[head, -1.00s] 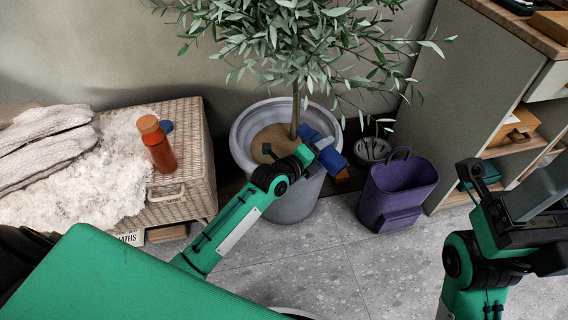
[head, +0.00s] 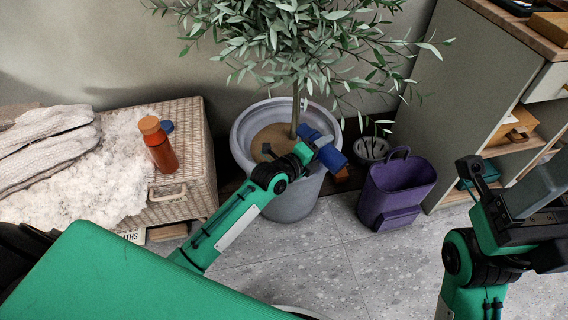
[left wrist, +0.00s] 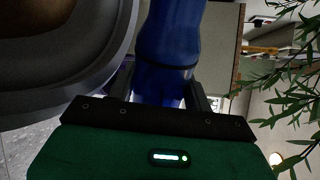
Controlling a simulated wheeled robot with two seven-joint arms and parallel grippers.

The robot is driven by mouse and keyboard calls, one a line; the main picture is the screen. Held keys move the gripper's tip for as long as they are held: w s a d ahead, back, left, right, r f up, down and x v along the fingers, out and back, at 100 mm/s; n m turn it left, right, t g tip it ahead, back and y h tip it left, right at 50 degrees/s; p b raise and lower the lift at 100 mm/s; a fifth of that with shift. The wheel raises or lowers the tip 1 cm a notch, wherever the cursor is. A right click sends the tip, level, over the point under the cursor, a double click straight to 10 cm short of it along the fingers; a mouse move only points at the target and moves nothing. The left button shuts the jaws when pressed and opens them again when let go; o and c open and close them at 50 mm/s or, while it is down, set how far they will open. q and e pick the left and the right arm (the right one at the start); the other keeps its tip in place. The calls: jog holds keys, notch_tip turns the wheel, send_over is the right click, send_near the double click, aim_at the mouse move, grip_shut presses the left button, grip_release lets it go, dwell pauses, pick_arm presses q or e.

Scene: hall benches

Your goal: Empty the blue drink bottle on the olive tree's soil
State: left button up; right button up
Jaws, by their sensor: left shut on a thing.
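The blue drink bottle (head: 331,157) is in my left gripper (head: 318,145), at the right rim of the olive tree's grey pot (head: 290,205). It lies tilted, its upper left end near the trunk and over the pot. Brown soil (head: 268,140) shows inside the pot. In the left wrist view the blue bottle (left wrist: 168,45) sits between the fingers, beside the pot rim (left wrist: 105,60). Its mouth and any liquid cannot be made out. My right gripper (head: 500,185) is at the right, away from the pot; its jaws are unclear.
The olive tree (head: 295,40) spreads leaves above my left gripper. An orange bottle (head: 160,148) stands on the wicker chest (head: 200,150) at left. A cabinet (head: 445,110) stands right.

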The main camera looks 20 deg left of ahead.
pick_arm(q)
jog(key=shift+a+n+p, duration=0.1)
jog(key=shift+n+p, duration=0.35)
jog(key=shift+n, duration=0.15)
dwell(0.7)
jog(key=shift+w+a+f+n, duration=0.1)
jog(key=shift+n, duration=0.4)
dwell(1.2)
jog(key=shift+h, duration=0.4)
